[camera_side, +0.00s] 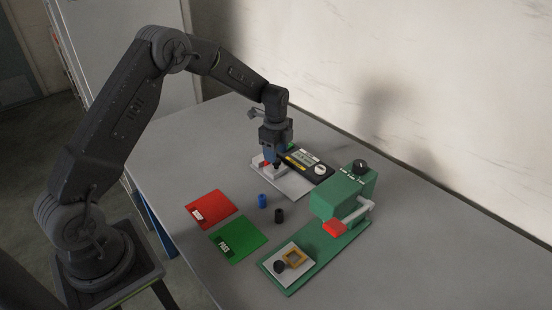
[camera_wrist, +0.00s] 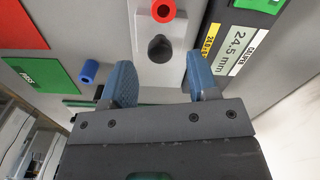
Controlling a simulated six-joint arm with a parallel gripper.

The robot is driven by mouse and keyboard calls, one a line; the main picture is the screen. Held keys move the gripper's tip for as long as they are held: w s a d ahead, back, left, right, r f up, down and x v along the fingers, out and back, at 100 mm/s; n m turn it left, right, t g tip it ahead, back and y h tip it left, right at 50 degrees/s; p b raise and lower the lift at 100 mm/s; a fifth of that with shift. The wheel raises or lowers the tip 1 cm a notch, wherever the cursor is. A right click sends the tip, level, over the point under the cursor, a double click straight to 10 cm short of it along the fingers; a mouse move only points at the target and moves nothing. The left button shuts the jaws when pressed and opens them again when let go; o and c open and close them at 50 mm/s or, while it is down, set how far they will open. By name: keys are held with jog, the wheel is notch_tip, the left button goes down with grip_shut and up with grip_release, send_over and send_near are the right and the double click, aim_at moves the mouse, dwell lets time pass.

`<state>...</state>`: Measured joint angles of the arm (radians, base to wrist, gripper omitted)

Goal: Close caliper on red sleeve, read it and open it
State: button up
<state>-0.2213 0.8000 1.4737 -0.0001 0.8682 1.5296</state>
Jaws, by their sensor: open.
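The red sleeve (camera_wrist: 163,10) is a small ring-shaped piece at the top of the wrist view, above a pale grey block with a dark round knob (camera_wrist: 160,48). The caliper (camera_side: 308,162) has a dark body with a display, and stands on a white base in the side view. In the wrist view its display (camera_wrist: 237,50) reads 24.5 mm. My gripper (camera_wrist: 160,75) has two blue fingers spread apart with nothing between them, just short of the knob. In the side view my gripper (camera_side: 275,162) points down over the caliper's left end and hides part of it.
A red card (camera_side: 210,208) and a green PASS card (camera_side: 238,240) lie left of centre. A blue sleeve (camera_side: 262,201) and a black sleeve (camera_side: 279,215) stand beside them. A green fixture (camera_side: 340,200) with a red-tipped lever occupies the right front.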

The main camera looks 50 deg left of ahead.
aim_at(279, 166)
notch_tip(279, 166, up, 10)
jog(key=shift+r, duration=0.15)
jog(key=shift+c, duration=0.3)
jog(key=s+d+f+m+y, duration=0.1)
jog(key=d+m, duration=0.1)
jog(key=d, duration=0.1)
jog(key=s+d+f+m+y, duration=0.1)
jog(key=d+m, duration=0.1)
jog(key=d, duration=0.2)
jog(key=d+m+t+y, duration=0.1)
jog(key=d+y, duration=0.1)
jog(key=d, duration=0.2)
jog(key=shift+s+f+m, duration=0.4)
jog(key=c, duration=0.9)
jog(key=shift+f, duration=0.3)
grip_shut()
jog(key=x, duration=0.9)
jog(key=shift+a+f, duration=0.1)
jog(key=shift+a, duration=0.1)
jog(key=a, duration=0.1)
jog(key=w+a, duration=0.1)
jog(key=a, duration=0.1)
jog(key=shift+w+a, duration=0.1)
jog(key=shift+a, duration=0.4)
jog(key=shift+w+a, duration=0.1)
jog(key=shift+a, duration=0.3)
